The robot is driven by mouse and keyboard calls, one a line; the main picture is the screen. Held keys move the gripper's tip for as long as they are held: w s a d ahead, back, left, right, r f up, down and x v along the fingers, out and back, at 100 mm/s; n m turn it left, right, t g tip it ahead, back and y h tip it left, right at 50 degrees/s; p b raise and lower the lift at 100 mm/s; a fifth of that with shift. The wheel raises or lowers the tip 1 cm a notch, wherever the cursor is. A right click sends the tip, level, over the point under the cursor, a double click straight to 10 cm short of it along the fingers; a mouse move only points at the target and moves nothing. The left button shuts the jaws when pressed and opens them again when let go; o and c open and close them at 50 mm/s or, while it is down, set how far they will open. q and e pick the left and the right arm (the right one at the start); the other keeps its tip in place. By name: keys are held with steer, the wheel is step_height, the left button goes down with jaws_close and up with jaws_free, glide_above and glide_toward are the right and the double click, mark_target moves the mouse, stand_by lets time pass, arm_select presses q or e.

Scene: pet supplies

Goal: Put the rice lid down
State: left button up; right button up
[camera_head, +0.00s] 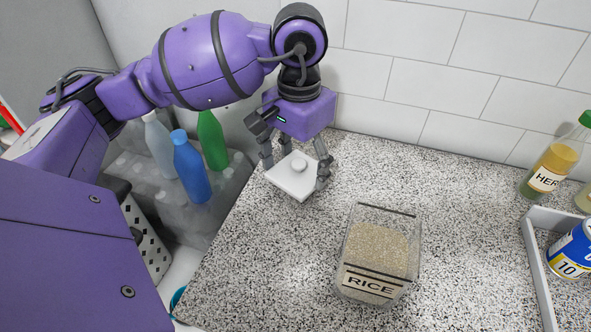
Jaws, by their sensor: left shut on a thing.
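The rice lid is a white square plate (291,182) with a round knob on top. My left gripper (298,163) is shut on it, with its fingers on either side. The lid is level or nearly so, low over the left part of the speckled counter; I cannot tell whether it touches the surface. The rice container (377,252) is a clear square jar labelled RICE, standing without its lid to the right and nearer. Grain fills much of it. My right gripper is not in view.
The speckled counter (260,270) is clear around the jar. A grey tray (541,270) with a blue can (572,250) is at the right. A herb bottle (553,160) stands behind it. Several bottles, one blue (191,170), stand left of the counter. A tiled wall is behind.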

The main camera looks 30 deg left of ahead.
mark_target(298, 163)
arm_select(q)
steer(key=shift+f, duration=0.95)
steer(key=o, duration=0.7)
steer(key=shift+f, duration=0.15)
steer(key=shift+c, duration=0.2)
steer(key=o, duration=0.4)
steer(key=shift+o, duration=0.2)
step_height(298, 163, up, 13)
steer(key=shift+f, duration=0.15)
steer(key=shift+f, duration=0.15)
